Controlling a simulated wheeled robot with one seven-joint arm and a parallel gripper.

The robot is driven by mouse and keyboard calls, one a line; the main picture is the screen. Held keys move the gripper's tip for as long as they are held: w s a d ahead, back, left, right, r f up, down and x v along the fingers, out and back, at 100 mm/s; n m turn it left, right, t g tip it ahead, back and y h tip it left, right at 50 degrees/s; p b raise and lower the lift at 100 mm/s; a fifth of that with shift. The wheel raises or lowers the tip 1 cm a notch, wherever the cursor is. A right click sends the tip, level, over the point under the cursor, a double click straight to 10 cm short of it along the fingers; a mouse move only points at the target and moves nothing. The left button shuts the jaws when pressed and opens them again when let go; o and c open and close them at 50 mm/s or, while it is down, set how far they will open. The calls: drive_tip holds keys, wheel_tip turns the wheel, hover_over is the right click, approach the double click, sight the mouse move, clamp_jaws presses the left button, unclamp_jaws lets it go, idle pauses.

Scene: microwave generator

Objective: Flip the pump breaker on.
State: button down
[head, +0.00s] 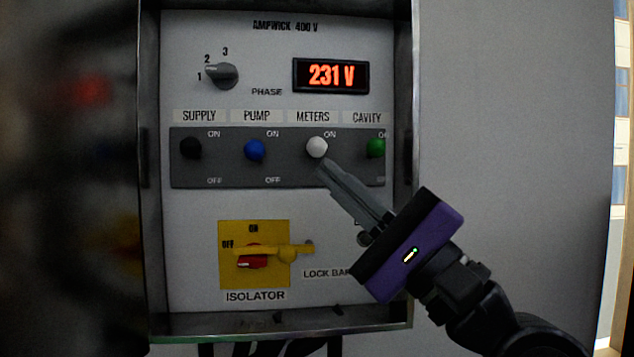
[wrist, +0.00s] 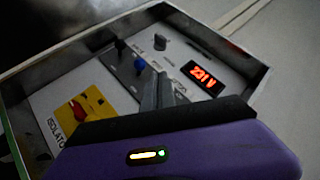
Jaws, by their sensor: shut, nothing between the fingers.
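The pump breaker is a blue-knobbed lever (head: 254,150) under the PUMP label, second from left on the grey breaker strip (head: 223,172). Its knob sits nearer the ON mark than the OFF mark, slightly lower in the picture than its neighbours. It also shows in the wrist view (wrist: 139,65). My gripper (head: 323,167) is shut and empty. Its fingertips are just below the white METERS knob (head: 316,147), right of the blue knob and apart from it in the picture. I cannot tell whether they touch the white lever. The gripper (wrist: 156,80) hides part of the strip in the wrist view.
A black SUPPLY knob (head: 191,147) is left of the blue one; a green CAVITY knob (head: 376,147) is at right. Below are the yellow isolator (head: 227,280) and its lock bar (head: 290,254). A phase dial (head: 224,75) and 231 V display (head: 331,76) sit above. The cabinet rim (head: 404,200) surrounds everything.

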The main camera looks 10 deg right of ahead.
drive_tip(key=s+d, duration=0.2)
drive_tip(key=s, duration=0.2)
drive_tip(key=shift+d+f+b, duration=0.35)
drive_tip(key=shift+d+b, duration=0.05)
